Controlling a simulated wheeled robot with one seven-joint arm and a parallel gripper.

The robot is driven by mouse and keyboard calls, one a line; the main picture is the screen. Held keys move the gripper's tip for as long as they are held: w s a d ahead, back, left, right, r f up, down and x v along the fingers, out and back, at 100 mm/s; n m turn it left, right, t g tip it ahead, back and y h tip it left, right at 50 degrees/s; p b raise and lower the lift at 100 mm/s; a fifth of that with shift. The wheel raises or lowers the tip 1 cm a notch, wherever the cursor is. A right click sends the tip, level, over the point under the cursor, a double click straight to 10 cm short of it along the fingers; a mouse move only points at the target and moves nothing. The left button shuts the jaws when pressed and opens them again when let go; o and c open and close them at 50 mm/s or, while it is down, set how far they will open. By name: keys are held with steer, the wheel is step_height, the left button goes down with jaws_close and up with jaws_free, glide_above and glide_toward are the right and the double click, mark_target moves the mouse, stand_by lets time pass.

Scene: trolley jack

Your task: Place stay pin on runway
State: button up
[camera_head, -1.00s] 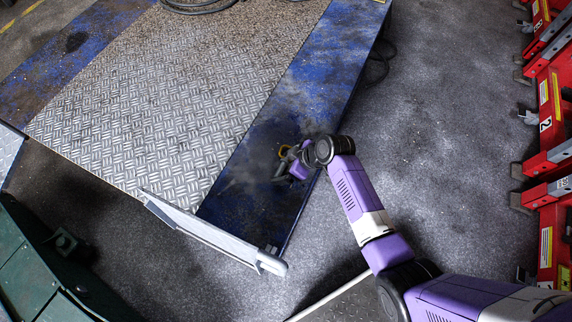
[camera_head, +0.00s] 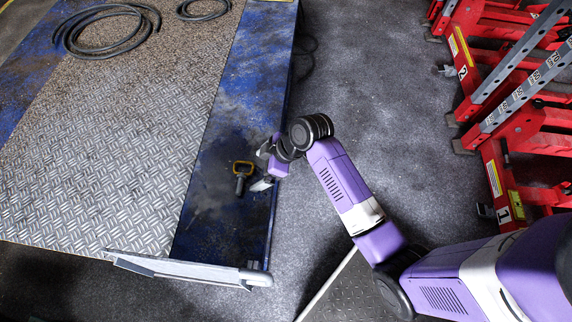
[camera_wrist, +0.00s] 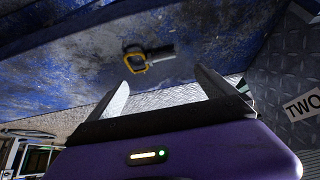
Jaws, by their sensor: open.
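The stay pin, with a yellow loop handle (camera_head: 243,166) and a dark shaft, lies on the blue runway (camera_head: 222,112) near its front end. The pin also shows in the wrist view (camera_wrist: 160,52), ahead of the fingers and apart from them. My gripper (camera_head: 262,168) is open and empty, just right of the pin by the runway's right edge. In the wrist view its two fingers (camera_wrist: 160,86) are spread wide with nothing between them.
A raised metal flap (camera_head: 185,266) with a rounded end crosses the runway's front. Black hoses (camera_head: 108,30) lie on the tread plate at the back left. Red stands (camera_head: 505,90) line the right side. Grey floor (camera_head: 375,100) between is clear.

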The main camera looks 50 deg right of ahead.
steer(key=s+a+r+m+t+h, duration=0.2)
steer(key=s+m+t+h, duration=0.25)
steer(key=s, duration=1.15)
steer(key=s+r+m+t, duration=0.1)
steer(key=s+r, duration=0.2)
steer(key=r, duration=0.4)
steer(key=s+a+r+t, duration=0.1)
steer(key=s+r+t, duration=0.1)
steer(key=s+r, duration=0.2)
steer(key=s+a+r+m+t, duration=0.1)
steer(key=s+r, duration=0.3)
steer(key=r, duration=0.6)
steer(key=shift+s+r+m+t+y, duration=0.25)
steer(key=shift+m+t+y, duration=0.1)
steer(key=shift+t, duration=0.3)
